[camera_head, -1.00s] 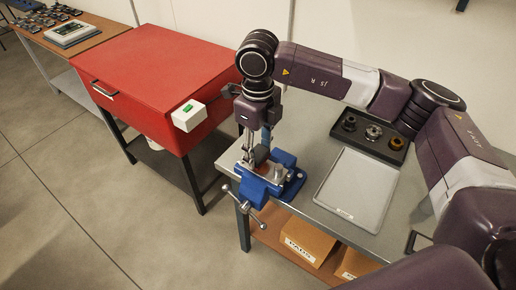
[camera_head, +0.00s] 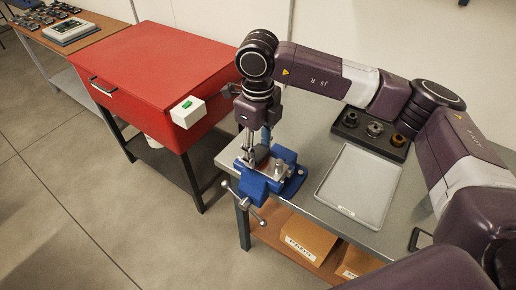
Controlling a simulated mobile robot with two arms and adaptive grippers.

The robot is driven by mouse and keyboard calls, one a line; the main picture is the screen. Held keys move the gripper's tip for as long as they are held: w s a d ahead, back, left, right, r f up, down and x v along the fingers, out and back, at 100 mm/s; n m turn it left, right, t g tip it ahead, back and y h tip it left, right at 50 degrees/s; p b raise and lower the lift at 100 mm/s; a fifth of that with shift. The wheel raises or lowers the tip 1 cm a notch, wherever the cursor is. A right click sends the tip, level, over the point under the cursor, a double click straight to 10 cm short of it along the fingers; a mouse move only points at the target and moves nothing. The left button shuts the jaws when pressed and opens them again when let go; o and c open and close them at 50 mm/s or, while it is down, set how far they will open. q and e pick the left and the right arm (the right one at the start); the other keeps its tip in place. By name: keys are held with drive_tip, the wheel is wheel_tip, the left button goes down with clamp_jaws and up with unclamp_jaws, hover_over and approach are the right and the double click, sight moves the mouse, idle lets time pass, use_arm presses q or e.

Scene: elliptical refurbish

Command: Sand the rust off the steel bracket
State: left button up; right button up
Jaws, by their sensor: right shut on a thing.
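The blue vise (camera_head: 256,186) stands on the near left corner of the grey workbench and clamps a flat steel piece, apparently the bracket (camera_head: 279,168). Brownish-red colour shows on part of it, beside the gripper. My right gripper (camera_head: 254,152) points down over the vise and is shut on a small dark block (camera_head: 262,155), low at the bracket. The fingers hide part of the bracket, and I cannot tell whether the block touches it. My left gripper is not in view.
A grey tray (camera_head: 358,186) lies right of the vise. A black holder (camera_head: 371,139) with three round parts stands behind it. A red drawer cabinet (camera_head: 150,70) with a white box with a green button (camera_head: 187,111) stands left. Cardboard boxes (camera_head: 306,240) sit on the shelf below.

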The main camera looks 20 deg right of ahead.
sight(270, 167)
drive_tip(key=shift+f, duration=0.15)
drive_tip(key=shift+s+d+b, duration=0.5)
drive_tip(key=shift+s+d, duration=0.65)
drive_tip(key=shift+s, duration=0.25)
drive_tip(key=shift+s+f+b, duration=0.15)
drive_tip(key=shift+f+b, duration=0.05)
drive_tip(key=shift+b, duration=0.3)
drive_tip(key=shift+w+a+r+b, duration=0.2)
drive_tip(key=shift+w+a+b, duration=0.15)
drive_tip(key=shift+w+a, duration=0.85)
drive_tip(key=shift+w, duration=0.35)
drive_tip(key=shift+r, duration=0.1)
drive_tip(key=shift+r, duration=0.1)
